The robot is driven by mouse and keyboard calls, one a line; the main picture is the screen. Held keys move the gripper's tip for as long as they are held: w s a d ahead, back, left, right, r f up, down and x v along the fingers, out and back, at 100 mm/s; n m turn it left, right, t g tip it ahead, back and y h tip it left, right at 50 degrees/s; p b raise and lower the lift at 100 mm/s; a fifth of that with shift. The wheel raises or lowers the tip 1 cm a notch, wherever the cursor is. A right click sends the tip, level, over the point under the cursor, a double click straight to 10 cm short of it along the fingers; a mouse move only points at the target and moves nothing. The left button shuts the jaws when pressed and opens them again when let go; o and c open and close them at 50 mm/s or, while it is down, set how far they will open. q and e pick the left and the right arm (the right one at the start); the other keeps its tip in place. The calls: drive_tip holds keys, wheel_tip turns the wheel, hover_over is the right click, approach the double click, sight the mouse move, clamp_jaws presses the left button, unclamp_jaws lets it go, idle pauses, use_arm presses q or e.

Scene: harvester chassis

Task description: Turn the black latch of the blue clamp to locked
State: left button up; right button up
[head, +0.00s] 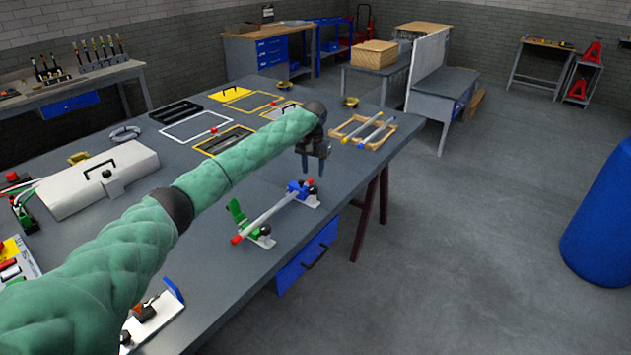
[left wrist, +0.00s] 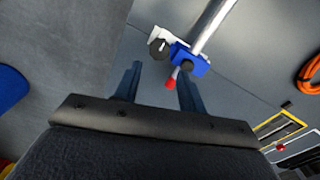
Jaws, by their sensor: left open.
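The blue clamp (head: 296,187) sits at the far end of a pale rod (head: 267,213) on the grey table. A black knob-like part (head: 313,190) and a red tip (head: 310,182) show beside it. In the left wrist view the blue clamp (left wrist: 192,63) has a dark knob (left wrist: 187,66) and a red part (left wrist: 171,80); a black round part (left wrist: 158,48) sits by its white base. I cannot tell which dark part is the latch, or its setting. My left gripper (head: 313,172) is open and empty, fingers down, just above the clamp; it also shows in the left wrist view (left wrist: 159,76). My right gripper is out of view.
A green clamp (head: 238,213) holds the rod's near end, which has a red tip (head: 236,239). A wooden tray (head: 363,131) with rods and several coloured frames lie farther back. A white case (head: 100,178) lies at the left. Table around the blue clamp is mostly clear.

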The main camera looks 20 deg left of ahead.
sight(313, 188)
use_arm(q)
drive_tip(key=shift+s+d+f, duration=0.1)
drive_tip(key=shift+s, duration=0.2)
drive_tip(key=f+p, duration=0.1)
drive_tip(key=f, duration=0.1)
drive_tip(key=f+p, duration=0.1)
drive_tip(key=f, duration=0.2)
drive_tip(key=shift+w+f, duration=0.2)
drive_tip(key=shift+f, duration=0.05)
drive_tip(key=shift+s+f+p, duration=0.25)
drive_tip(key=shift+f+p, duration=0.05)
drive_tip(key=shift+p, duration=0.05)
drive_tip(key=shift+w+f, duration=0.15)
drive_tip(key=shift+f, duration=0.15)
drive_tip(key=c, duration=0.7)
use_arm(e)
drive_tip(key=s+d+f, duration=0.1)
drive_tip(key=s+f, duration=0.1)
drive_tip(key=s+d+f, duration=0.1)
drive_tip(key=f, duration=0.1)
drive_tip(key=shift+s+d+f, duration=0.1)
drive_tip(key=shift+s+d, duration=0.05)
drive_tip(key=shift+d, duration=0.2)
